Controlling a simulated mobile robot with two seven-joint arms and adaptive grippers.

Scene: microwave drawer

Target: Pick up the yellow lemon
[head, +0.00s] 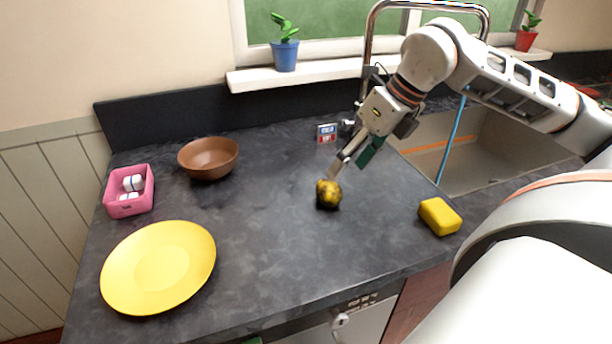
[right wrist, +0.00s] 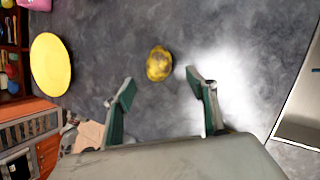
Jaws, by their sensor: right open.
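The yellow lemon (head: 328,194) with dark patches lies on the dark countertop (head: 265,235), near its middle. My right gripper (head: 345,168) comes down from the upper right, with its fingertips just above and behind the lemon in the head view. In the right wrist view the gripper (right wrist: 160,92) is open, with its two green-padded fingers spread wide. The lemon (right wrist: 159,64) shows beyond the fingertips, between their lines and apart from both. Nothing is held. My left gripper is not in view.
A yellow plate (head: 158,267), a pink box (head: 129,191) with small white items and a brown bowl (head: 208,158) stand at the left. A yellow sponge (head: 440,216) lies right of the lemon, by the sink (head: 480,150). The counter around the lemon is clear.

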